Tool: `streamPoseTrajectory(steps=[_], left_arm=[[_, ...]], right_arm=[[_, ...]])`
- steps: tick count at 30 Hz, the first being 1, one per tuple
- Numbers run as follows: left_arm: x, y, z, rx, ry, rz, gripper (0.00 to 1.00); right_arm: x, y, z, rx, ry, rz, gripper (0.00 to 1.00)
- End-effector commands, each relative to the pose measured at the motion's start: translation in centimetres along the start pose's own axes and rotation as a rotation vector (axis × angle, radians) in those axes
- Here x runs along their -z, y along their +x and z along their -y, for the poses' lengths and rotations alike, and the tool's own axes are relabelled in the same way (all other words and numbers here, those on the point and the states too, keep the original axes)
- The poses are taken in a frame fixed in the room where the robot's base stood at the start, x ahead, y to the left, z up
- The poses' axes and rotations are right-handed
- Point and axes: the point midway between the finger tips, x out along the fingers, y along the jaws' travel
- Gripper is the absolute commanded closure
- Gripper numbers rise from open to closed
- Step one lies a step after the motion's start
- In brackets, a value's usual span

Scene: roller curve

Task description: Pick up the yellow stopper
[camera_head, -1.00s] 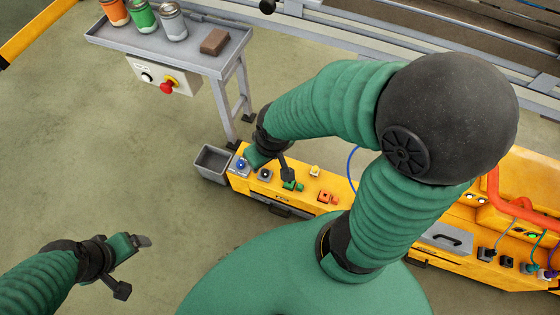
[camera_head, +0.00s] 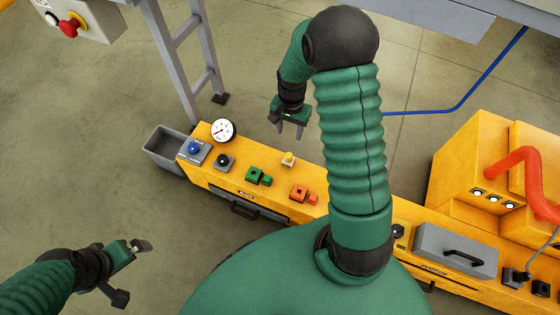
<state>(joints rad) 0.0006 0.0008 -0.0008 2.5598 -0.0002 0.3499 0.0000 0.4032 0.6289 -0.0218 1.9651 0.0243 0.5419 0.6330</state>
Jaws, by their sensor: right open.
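The small yellow stopper (camera_head: 288,158) stands on the top of the long yellow bench unit (camera_head: 228,181), between the gauge and my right arm. My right gripper (camera_head: 290,135) is above and just behind the stopper in the picture, fingers pointing down. Its two fingers are apart with nothing between them, and it does not touch the stopper. My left gripper (camera_head: 142,268) is at the lower left over bare floor, well away from the bench.
A round gauge (camera_head: 222,130), a blue button (camera_head: 194,148), a black knob (camera_head: 224,161), green blocks (camera_head: 257,176) and orange blocks (camera_head: 302,193) sit on the bench near the stopper. A grey bin (camera_head: 165,150) adjoins its left end. A blue hose (camera_head: 450,108) runs behind.

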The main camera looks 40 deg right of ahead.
Motion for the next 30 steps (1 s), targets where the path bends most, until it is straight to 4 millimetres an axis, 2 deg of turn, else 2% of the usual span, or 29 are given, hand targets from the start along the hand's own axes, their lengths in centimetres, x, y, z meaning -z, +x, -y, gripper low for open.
streamPoseTrajectory(steps=[5,13,15,20,26,30], left_arm=[[-0.4,1.7,0.0,0.0,0.001,-0.001,0.0],[-1.2,5.1,-0.1,0.0,0.001,-0.001,0.0],[-1.3,5.7,0.0,0.0,0.001,0.0,0.0],[-1.5,6.2,0.0,0.0,0.001,0.0,0.0],[-2.2,9.4,-0.1,0.0,0.001,-0.001,0.0],[-2.4,10.2,-0.1,0.0,0.001,0.0,0.0]], right_arm=[[0.4,3.4,-0.3,-0.003,0.023,0.008,0.51],[0.2,10.4,-0.2,-0.005,0.02,0.006,0.51],[0.2,11.6,-0.2,-0.004,0.02,0.004,0.51],[0.3,12.8,-0.2,-0.003,0.019,0.004,0.51],[-0.3,16.4,0.0,-0.003,0.018,0.006,0.51],[-0.3,17.8,0.0,-0.003,0.019,0.005,0.51]])
